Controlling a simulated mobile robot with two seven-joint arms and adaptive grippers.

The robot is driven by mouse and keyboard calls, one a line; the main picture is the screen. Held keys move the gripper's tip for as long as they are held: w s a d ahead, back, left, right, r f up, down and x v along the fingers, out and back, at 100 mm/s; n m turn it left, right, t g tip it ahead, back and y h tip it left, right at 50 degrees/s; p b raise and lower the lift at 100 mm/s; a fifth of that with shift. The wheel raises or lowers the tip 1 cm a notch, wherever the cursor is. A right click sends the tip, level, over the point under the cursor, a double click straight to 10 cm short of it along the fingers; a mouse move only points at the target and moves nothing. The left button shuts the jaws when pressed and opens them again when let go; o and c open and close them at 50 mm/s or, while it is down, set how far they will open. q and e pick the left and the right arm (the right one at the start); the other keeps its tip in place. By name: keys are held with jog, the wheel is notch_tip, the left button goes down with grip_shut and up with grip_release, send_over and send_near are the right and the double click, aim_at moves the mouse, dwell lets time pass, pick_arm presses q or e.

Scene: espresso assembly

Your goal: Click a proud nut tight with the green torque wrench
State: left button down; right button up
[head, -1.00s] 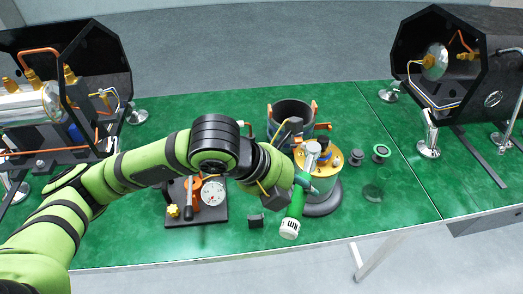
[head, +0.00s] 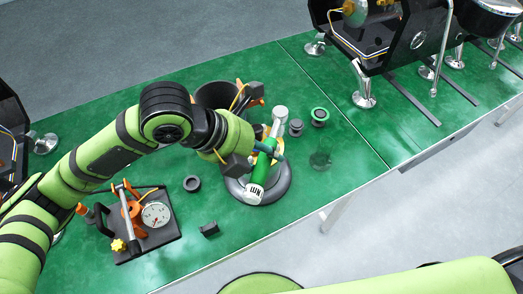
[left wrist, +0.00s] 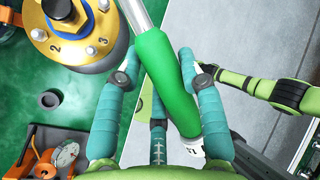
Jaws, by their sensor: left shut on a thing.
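The green torque wrench (head: 261,174) has a green grip, a white-marked end and a metal shaft; it also shows in the left wrist view (left wrist: 166,78). My left gripper (head: 268,150) is shut on the green grip with its teal fingers (left wrist: 158,66). In the left wrist view, a brass flange (left wrist: 72,43) tops the boiler, with several nuts and the numbers 2 and 3 visible. The wrench's grip is beside the flange there, and the shaft's far end is out of frame. In the head view my gripper and the wrench hide most of the boiler. My right gripper is not seen.
A black stand with a gauge (head: 156,214) is at the left. A dark ring (head: 192,183) and a small black block (head: 209,229) lie on the green table. A dark cylinder (head: 214,94) stands behind my gripper. Espresso machine frames (head: 420,35) stand at the back right.

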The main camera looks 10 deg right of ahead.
pick_arm(q)
jog(key=shift+r, duration=0.1)
jog(key=shift+w+f+b, duration=0.1)
jog(key=shift+f+b, duration=0.5)
jog(key=shift+f, duration=0.4)
notch_tip(320, 180, down, 4)
jog(key=b, duration=0.3)
jog(key=shift+f, duration=0.25)
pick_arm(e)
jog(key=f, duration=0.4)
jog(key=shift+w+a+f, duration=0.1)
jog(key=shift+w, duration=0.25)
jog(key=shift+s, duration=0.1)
pick_arm(q)
jog(key=shift+f, duration=0.45)
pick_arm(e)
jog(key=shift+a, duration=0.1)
pick_arm(q)
jog(key=shift+a, duration=0.1)
